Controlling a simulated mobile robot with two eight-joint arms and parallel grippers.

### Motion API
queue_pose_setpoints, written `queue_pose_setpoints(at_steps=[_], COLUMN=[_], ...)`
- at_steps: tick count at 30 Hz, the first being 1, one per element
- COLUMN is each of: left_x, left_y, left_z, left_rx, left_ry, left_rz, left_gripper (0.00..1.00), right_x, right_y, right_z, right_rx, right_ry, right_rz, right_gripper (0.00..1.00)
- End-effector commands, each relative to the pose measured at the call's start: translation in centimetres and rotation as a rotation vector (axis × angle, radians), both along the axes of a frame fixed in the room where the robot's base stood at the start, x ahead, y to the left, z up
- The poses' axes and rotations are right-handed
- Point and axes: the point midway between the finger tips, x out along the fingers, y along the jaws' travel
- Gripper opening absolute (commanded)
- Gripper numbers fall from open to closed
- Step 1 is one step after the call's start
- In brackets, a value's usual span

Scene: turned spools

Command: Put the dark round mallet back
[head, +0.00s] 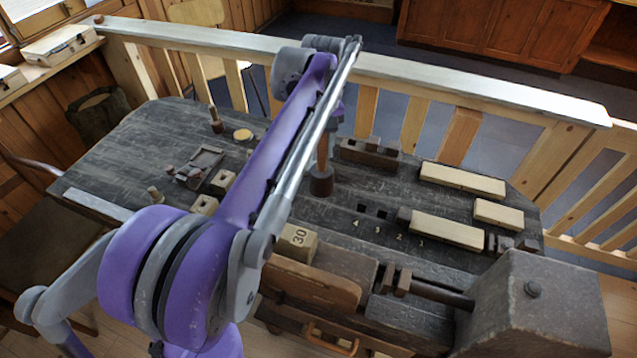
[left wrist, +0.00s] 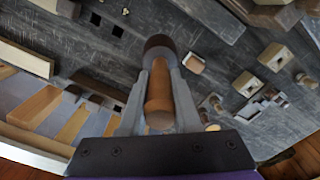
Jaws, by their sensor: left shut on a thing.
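The mallet has a dark round head (head: 321,183) and a brown wooden handle (head: 323,152). In the head view it stands about upright, head down, over the middle of the dark workbench (head: 130,165). My left gripper (left wrist: 160,78) is shut on the handle, one finger on each side, and the dark head (left wrist: 158,45) shows beyond the fingertips. In the head view my purple arm hides most of this gripper. I cannot tell whether the head touches the bench. My right gripper is in neither view.
A dark slotted block (head: 370,156) lies just right of the mallet. Pale planks (head: 447,230) lie farther right, near square holes numbered on the benchtop. A block marked 30 (head: 297,238) stands in front. A small wooden-handled tool (head: 216,122) stands at left. A railing (head: 455,85) runs behind.

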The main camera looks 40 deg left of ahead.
Motion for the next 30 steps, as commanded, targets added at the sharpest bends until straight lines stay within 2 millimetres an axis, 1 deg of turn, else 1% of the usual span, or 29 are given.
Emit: queue_pose_setpoints(at_steps=[1,3,8,15,18,24,28,29,30], left_x=[0.0,0.0,0.0,0.0,0.0,0.0,0.0,0.0,0.0], left_y=[0.0,0.0,0.0,0.0,-0.1,0.0,0.0,0.0,0.0], left_z=[-1.2,-2.4,-3.9,-7.1,-7.5,-7.5,-7.9,-7.9,-7.8], left_rx=[0.0,0.0,0.0,0.0,0.0,0.0,0.0,0.0,0.0], left_ry=[0.0,0.0,0.0,0.0,0.0,0.0,0.0,0.0,0.0], left_rz=[-0.001,-0.001,-0.001,-0.001,-0.001,0.0,0.0,0.0,0.0], left_gripper=[0.0,0.0,0.0,0.0,0.0,0.0,0.0,0.33,0.4], right_x=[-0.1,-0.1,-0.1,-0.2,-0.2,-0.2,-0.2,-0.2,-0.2], right_y=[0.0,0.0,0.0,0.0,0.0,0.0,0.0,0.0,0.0], right_z=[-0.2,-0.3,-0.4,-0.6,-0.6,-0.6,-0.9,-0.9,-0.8], right_rx=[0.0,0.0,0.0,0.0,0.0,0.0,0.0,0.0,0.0], right_ry=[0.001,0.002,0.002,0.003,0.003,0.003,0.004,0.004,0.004], right_rz=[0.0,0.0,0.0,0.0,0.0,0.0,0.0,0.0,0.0], right_gripper=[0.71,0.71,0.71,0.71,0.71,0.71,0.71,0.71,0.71])
